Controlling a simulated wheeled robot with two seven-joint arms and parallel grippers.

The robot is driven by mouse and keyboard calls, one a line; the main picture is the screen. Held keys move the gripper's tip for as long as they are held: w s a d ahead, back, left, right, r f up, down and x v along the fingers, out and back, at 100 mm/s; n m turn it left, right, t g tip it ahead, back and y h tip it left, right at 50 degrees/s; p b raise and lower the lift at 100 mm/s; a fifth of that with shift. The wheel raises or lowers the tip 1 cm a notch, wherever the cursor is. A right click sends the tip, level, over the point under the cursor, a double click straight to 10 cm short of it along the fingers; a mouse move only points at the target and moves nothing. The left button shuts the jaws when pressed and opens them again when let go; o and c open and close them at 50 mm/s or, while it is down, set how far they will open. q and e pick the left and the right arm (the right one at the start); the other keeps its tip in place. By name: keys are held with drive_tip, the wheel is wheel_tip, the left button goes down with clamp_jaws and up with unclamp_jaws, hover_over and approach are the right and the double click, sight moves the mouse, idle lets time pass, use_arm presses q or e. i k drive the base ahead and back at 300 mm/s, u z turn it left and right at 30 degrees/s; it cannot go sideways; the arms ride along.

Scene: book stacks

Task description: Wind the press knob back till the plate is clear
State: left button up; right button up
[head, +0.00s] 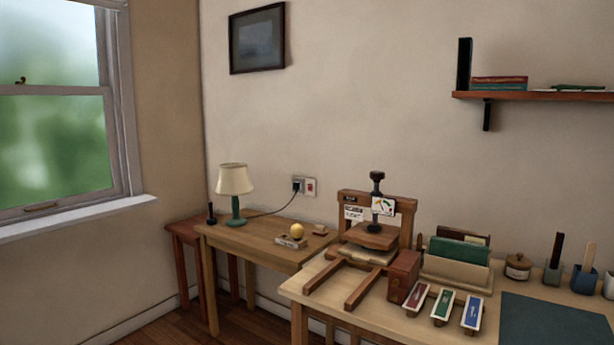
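The book press stands on the near table, with a dark knob (377,177) on top of its upright screw. Its brown wooden plate (370,236) sits low in the frame, over a pale flat block (367,254). I cannot tell whether the plate touches the block. A small white dial card (383,206) with coloured marks is by the screw. The wooden back frame (405,209) rises behind, and two rails (363,288) run forward on the table. Neither of my grippers is in view.
A brown box (403,275) stands close right of the press. Three coloured trays (443,306), a file holder (457,268) and a dark mat (553,318) lie further right. A lower desk (255,238) with a lamp (234,182) is at left. A shelf (540,96) hangs above right.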

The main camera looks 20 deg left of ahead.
sight(377, 177)
drive_tip(key=u, duration=1.55)
drive_tip(key=i, duration=2.3)
drive_tip(key=z, duration=2.2)
